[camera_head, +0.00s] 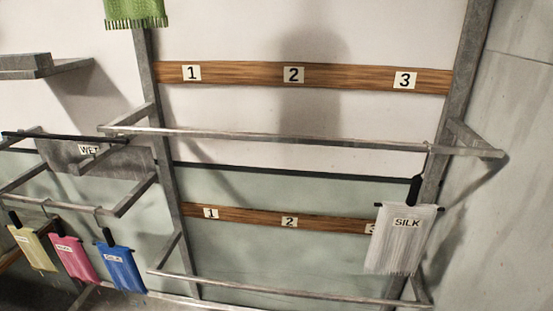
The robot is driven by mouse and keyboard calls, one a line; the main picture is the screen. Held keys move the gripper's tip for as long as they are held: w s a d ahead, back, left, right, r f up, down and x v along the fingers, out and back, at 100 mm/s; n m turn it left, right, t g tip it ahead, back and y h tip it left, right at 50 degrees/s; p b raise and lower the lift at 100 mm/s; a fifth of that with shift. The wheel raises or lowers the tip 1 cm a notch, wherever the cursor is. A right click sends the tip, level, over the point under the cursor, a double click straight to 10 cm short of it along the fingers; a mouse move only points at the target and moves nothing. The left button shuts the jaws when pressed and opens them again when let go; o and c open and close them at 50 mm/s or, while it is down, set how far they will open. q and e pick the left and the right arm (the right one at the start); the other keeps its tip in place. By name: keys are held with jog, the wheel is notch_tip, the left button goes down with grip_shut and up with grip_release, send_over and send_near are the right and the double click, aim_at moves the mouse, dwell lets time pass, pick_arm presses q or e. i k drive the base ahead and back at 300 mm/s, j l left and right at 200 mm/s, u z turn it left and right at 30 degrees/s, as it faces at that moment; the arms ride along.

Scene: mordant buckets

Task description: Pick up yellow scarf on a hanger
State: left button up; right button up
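A pale yellow scarf (33,247) hangs on a dark hanger at the lower left, on a metal rail. It is the leftmost of a row of hanging scarves, with a pink scarf (73,258) and a blue scarf (121,267) to its right. A label sits near its top, too small to read. Neither of my grippers is in the view.
A metal rack with rails (290,138) and boards numbered 1 to 3 (290,75) fills the middle. A white scarf labelled SILK (403,238) hangs at right. A green cloth (135,12) hangs at top left. A shelf (40,67) juts out at left.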

aim_at(26, 238)
jog(key=i+j+u, duration=0.1)
jog(key=j, duration=0.3)
jog(key=i+j+u, duration=0.1)
jog(key=j, duration=0.3)
jog(key=i+j+u, duration=0.15)
jog(key=j, duration=0.2)
jog(key=i+j+u, duration=0.1)
jog(key=i+j, duration=0.15)
jog(key=j, duration=0.15)
jog(key=i+j+u, duration=0.1)
jog(key=i+j, duration=0.1)
jog(key=j, duration=0.1)
